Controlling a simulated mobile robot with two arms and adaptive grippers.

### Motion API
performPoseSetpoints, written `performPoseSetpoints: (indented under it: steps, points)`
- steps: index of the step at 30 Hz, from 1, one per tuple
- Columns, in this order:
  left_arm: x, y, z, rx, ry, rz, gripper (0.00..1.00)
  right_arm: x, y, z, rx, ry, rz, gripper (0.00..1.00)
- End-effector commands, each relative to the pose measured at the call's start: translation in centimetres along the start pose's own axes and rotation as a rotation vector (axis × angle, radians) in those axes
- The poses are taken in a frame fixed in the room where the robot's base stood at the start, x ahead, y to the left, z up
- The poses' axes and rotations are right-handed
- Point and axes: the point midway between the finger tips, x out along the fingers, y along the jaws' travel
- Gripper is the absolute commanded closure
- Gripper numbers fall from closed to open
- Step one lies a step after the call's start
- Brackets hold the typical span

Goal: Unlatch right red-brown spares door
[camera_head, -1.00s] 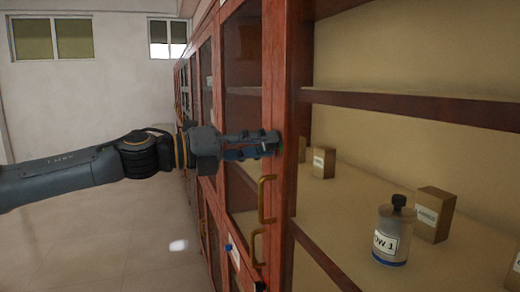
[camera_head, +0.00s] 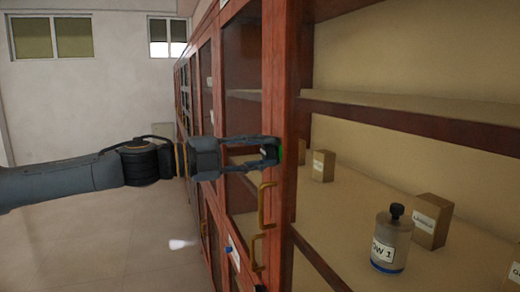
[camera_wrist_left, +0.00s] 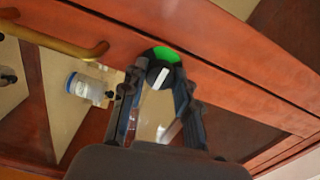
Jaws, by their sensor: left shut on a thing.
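The right red-brown door's frame (camera_head: 277,70) stands upright in the head view, with a glass pane beside it. A dark round latch knob with a white bar (camera_wrist_left: 162,76) and a green patch (camera_wrist_left: 165,54) sits on this frame in the left wrist view. A sliver of the green patch shows at the fingertips in the head view (camera_head: 281,152). My left gripper (camera_head: 270,152) is shut on the latch knob, with one finger on each side of it (camera_wrist_left: 155,90). The fingers hide part of the knob. My right gripper is not in view.
Brass handles (camera_head: 265,204) hang just below the gripper. Open shelves to the right hold a labelled bottle (camera_head: 391,239) and small cardboard boxes (camera_head: 432,221). The floor (camera_head: 100,240) at left is clear.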

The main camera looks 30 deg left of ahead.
Motion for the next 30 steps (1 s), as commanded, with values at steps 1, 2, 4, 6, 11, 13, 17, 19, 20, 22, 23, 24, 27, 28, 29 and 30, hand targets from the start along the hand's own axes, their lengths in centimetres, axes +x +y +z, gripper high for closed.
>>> performPoseSetpoints:
  steps: [1,2,4,6,11,13,17,19,20,22,23,24,27,28,29,30]
  points:
    - [0.00,-0.05,-0.02,-0.015,0.000,0.000,1.00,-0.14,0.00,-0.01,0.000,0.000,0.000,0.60]
    - [0.00,-0.04,-0.01,-0.023,0.000,0.000,1.00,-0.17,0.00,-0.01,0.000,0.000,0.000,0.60]
    - [0.00,-0.02,-0.01,-0.039,0.000,0.000,1.00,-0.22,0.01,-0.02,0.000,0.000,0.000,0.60]
    - [0.00,0.00,-0.01,-0.049,0.000,0.000,1.00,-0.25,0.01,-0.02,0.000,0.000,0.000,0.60]
    - [0.00,0.04,0.00,-0.060,0.000,0.000,1.00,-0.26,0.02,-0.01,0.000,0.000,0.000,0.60]
    - [0.00,0.05,0.00,-0.061,0.000,0.000,1.00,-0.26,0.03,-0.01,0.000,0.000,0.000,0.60]
    - [0.00,0.05,0.00,-0.061,0.000,0.000,1.00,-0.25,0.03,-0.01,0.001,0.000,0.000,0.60]
    - [0.00,0.05,0.00,-0.061,0.000,0.000,1.00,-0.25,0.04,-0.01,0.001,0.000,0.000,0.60]
    - [0.00,0.05,0.00,-0.061,0.000,0.000,1.00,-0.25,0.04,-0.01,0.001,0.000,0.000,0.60]
    - [0.00,0.06,0.00,-0.060,0.000,0.000,0.57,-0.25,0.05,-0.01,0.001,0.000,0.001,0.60]
    - [0.00,0.05,0.01,-0.060,0.000,0.000,0.51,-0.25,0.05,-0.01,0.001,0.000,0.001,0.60]
    - [0.00,0.05,0.00,-0.060,0.000,0.000,0.47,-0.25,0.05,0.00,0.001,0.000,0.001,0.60]
    - [0.00,0.04,0.00,-0.059,0.000,0.000,0.47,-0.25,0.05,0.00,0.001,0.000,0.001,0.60]
    - [0.00,0.03,0.00,-0.059,0.000,0.000,0.47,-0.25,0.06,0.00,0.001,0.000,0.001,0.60]
    - [0.00,0.03,0.00,-0.059,0.000,0.000,0.47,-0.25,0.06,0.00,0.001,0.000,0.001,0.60]
    - [0.00,0.03,0.00,-0.059,0.000,0.000,0.47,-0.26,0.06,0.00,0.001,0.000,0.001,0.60]
